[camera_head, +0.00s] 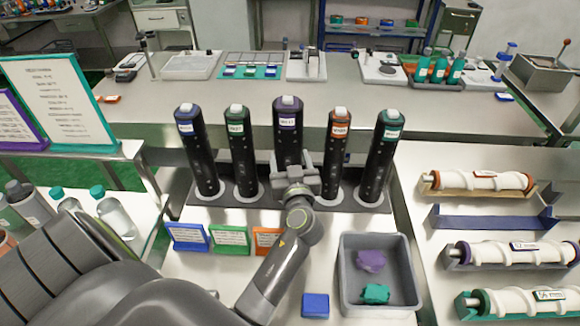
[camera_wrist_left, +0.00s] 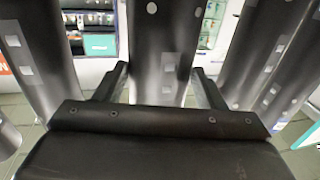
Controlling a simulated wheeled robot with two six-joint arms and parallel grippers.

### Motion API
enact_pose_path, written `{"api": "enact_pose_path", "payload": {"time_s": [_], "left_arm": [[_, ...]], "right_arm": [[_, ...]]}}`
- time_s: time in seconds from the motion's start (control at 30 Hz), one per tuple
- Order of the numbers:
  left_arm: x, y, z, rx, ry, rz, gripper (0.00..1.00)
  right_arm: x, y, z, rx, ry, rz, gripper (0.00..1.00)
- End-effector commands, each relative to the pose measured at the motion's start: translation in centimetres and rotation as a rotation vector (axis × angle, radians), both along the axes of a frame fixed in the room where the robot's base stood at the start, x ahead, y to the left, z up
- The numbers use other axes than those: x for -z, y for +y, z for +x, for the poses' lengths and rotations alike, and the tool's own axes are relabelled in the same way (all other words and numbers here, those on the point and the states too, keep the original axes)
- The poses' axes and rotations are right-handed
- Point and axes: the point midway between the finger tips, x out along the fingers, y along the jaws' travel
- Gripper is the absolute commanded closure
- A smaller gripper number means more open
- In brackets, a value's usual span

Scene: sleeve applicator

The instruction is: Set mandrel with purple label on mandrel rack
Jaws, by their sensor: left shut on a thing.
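The mandrel with the purple label (camera_head: 288,130) is a black cylinder with a white top, upright in the middle of the row. My left gripper (camera_head: 296,168) is shut on it low on its body. In the left wrist view the mandrel (camera_wrist_left: 163,60) stands between the two fingers of the gripper (camera_wrist_left: 163,85). The mandrel rack (camera_head: 335,197) is a dark base with pale round seats. The gripper hides the mandrel's lower end, so I cannot tell whether it rests in its seat. My right gripper is not in view.
Mandrels with blue (camera_head: 198,150), green (camera_head: 240,150), orange (camera_head: 334,150) and teal (camera_head: 380,155) labels stand close on both sides. Small label cards (camera_head: 230,239) stand in front. A grey bin (camera_head: 407,270) with purple and green pieces is at front right. Sleeve holders (camera_head: 480,182) lie farther right.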

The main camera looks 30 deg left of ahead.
Motion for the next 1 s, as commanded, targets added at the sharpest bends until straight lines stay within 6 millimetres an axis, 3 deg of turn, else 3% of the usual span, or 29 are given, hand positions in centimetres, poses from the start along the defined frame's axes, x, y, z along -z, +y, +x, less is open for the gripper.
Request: {"api": "enact_pose_path", "payload": {"time_s": [0.2, 0.57, 0.6, 0.73, 1.0], "left_arm": [[1.9, 0.0, 0.0, 0.001, -0.002, 0.004, 0.8], [2.2, 0.0, 0.0, 0.001, -0.004, 0.003, 0.8], [2.3, 0.0, 0.0, 0.0, 0.0, 0.001, 0.31], [2.3, 0.0, 0.0, 0.0, 0.001, 0.001, 0.15], [2.2, 0.0, 0.0, 0.0, 0.001, 0.001, 0.15]], "right_arm": [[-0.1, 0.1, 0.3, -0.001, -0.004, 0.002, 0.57], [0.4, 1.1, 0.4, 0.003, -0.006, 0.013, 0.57], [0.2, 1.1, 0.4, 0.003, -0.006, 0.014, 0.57], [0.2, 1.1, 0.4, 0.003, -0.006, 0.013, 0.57], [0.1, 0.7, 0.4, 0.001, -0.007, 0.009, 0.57]]}}
